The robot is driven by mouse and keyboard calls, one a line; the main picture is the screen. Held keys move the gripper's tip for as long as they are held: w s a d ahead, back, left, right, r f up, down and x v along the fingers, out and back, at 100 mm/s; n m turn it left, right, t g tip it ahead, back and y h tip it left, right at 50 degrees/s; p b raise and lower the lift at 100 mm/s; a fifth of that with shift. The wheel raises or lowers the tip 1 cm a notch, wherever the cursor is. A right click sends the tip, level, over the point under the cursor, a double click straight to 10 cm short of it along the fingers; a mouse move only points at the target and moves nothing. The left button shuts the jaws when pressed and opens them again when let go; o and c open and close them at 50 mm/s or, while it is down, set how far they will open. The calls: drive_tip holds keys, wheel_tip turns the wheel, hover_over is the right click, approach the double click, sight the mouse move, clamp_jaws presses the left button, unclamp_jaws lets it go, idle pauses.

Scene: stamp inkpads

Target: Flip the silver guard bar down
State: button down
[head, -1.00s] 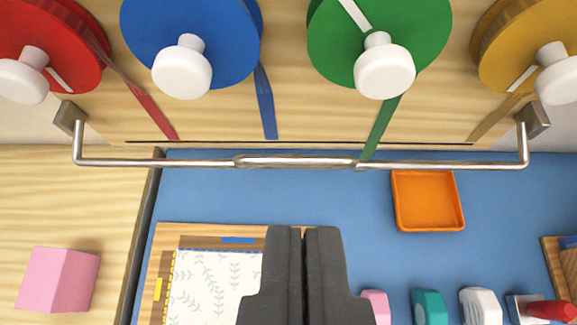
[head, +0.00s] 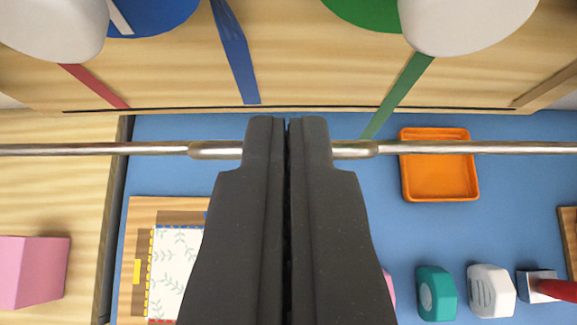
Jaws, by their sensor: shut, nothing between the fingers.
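The silver guard bar (head: 450,147) runs level across the whole head view, below the ribbon spools, with a thicker grip section at its middle. Its end brackets are outside the view. My gripper (head: 287,122) is shut and empty. Its fingertips overlap the middle of the bar in the picture and hide part of the grip section. I cannot tell whether they touch the bar.
Spools with white knobs (head: 465,20) and hanging ribbons (head: 235,50) are at the top. Below are a blue mat (head: 320,190), an orange tray (head: 440,165), a patterned sheet (head: 180,265), a pink block (head: 30,270), and several small blocks at lower right.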

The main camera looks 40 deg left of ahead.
drive_tip(key=shift+w+a+f, duration=0.15)
drive_tip(key=shift+w+f, duration=0.05)
drive_tip(key=shift+f, duration=0.55)
drive_tip(key=shift+w+a+f, duration=0.1)
drive_tip(key=shift+w+f, duration=0.05)
drive_tip(key=shift+f, duration=0.6)
drive_tip(key=shift+w+a+f, duration=0.15)
drive_tip(key=shift+w+f, duration=0.05)
drive_tip(key=shift+f, duration=0.55)
drive_tip(key=shift+d+f+b, duration=0.15)
drive_tip(key=shift+f+b, duration=0.05)
drive_tip(key=shift+b, duration=0.45)
drive_tip(key=shift+s+f+t+b, duration=0.1)
drive_tip(key=shift+t+b, duration=0.2)
drive_tip(key=shift+b, duration=0.1)
